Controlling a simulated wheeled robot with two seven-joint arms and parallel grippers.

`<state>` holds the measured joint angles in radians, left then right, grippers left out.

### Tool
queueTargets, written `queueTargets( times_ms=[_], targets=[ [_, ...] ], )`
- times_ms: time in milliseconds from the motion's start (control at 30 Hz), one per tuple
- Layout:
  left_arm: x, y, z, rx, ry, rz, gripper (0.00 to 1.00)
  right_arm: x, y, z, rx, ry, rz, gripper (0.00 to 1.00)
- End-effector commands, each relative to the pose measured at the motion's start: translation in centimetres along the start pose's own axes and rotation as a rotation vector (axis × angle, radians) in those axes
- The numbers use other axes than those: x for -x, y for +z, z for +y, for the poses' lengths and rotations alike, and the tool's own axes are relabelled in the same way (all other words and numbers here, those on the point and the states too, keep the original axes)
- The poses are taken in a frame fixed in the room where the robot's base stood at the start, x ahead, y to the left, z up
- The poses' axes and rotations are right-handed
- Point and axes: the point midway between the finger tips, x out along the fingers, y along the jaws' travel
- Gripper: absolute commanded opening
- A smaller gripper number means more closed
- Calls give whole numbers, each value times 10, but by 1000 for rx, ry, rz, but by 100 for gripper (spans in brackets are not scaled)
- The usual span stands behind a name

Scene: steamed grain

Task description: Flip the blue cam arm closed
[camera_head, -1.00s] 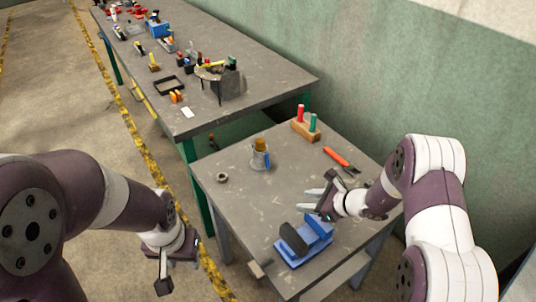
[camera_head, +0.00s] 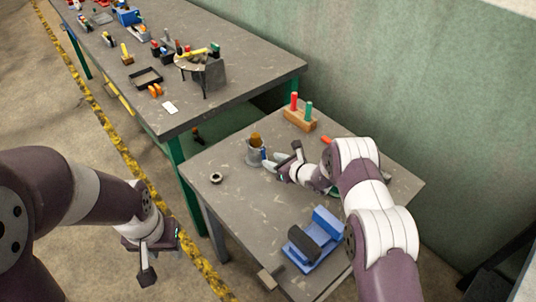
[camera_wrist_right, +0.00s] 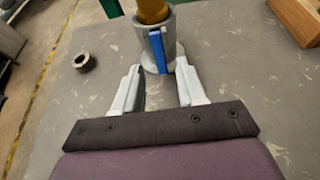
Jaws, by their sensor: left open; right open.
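The blue cam arm (camera_wrist_right: 158,50) stands roughly upright against the near side of a grey cup-shaped fixture (camera_wrist_right: 170,28) in the right wrist view. A brown-orange cylinder (camera_wrist_right: 152,10) sticks up from the fixture. In the head view the cam arm (camera_head: 263,154) is a small blue strip on the right side of the fixture (camera_head: 253,157). My right gripper (camera_wrist_right: 158,85) is open, its two pale fingers pointing at the fixture with the cam arm between and just beyond their tips. Touching cannot be told. My left gripper (camera_head: 160,262) is open and empty, left of the small table.
A grey nut-like ring (camera_head: 216,178) lies left of the fixture. A wooden block (camera_head: 300,119) with red and green pegs stands behind. A blue vise-like device (camera_head: 315,240) sits at the front. A long cluttered workbench (camera_head: 235,95) stands further back.

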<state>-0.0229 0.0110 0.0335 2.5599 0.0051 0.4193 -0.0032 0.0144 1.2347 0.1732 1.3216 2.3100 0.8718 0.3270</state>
Motion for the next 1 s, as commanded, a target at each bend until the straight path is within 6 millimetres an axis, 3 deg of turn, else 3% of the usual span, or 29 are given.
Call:
queueTargets(
  times_ms=[200, 533, 567, 667, 833, 1000],
  targets=[
    [1, 0, 0, 0, 0, 0, 40, -31, -1, 0, 1, 0, 0, 40],
    [1, 0, 0, 0, 0, 0, 40, -35, 0, 0, 1, 0, 0, 40],
    [1, 0, 0, 0, 0, 0, 40, -35, 0, 0, 1, 0, 0, 34],
    [1, 0, 0, 0, 0, 0, 40, -35, 0, 0, 1, 0, 0, 1],
    [-2, 0, 0, 0, 0, 0, 40, -36, -2, 0, 1, 0, -4, 0],
    [-31, 4, 0, 0, 0, 0, 40, -42, -9, 0, 0, 0, -88, 0]
  ],
)
